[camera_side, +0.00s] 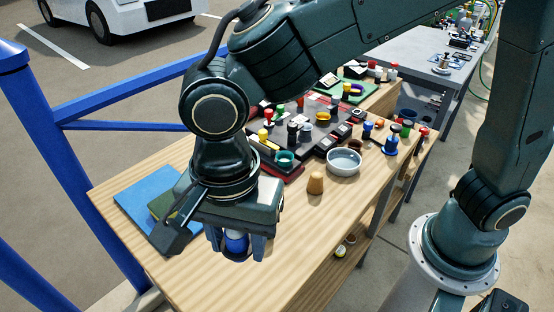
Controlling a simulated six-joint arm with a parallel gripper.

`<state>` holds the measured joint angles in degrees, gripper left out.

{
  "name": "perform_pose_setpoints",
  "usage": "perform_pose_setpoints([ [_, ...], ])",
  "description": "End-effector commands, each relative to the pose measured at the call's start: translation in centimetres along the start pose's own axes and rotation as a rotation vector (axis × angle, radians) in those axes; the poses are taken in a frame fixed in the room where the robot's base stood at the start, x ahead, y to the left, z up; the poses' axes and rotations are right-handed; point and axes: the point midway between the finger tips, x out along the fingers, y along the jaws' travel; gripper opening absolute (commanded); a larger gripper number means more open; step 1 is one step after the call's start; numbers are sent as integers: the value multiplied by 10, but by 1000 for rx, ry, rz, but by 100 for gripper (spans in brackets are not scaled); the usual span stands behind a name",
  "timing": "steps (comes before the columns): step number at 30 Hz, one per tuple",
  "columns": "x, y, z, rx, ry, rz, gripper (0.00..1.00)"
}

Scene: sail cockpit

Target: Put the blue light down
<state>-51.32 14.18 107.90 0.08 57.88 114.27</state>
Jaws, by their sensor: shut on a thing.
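My gripper (238,250) points down over the front part of the wooden table. It is shut on the blue light (236,241), whose rounded blue body shows between the fingers. The fingers and the gripper body hide much of the light. I cannot tell whether its underside touches the table or is a little above it.
A blue mat (150,190) lies left of my gripper on the wooden table (290,235). Bare wood lies right of my gripper. A blue railing (75,170) runs along the left.

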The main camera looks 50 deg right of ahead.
Motion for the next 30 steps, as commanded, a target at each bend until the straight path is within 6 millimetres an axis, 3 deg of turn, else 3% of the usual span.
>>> perform_pose_setpoints([
  [19, 119, 1, 0, 0, 2, 5, 19],
  [24, 135, 0, 0, 0, 0, 1, 19],
  [30, 138, 0, 0, 0, -1, -1, 19],
])
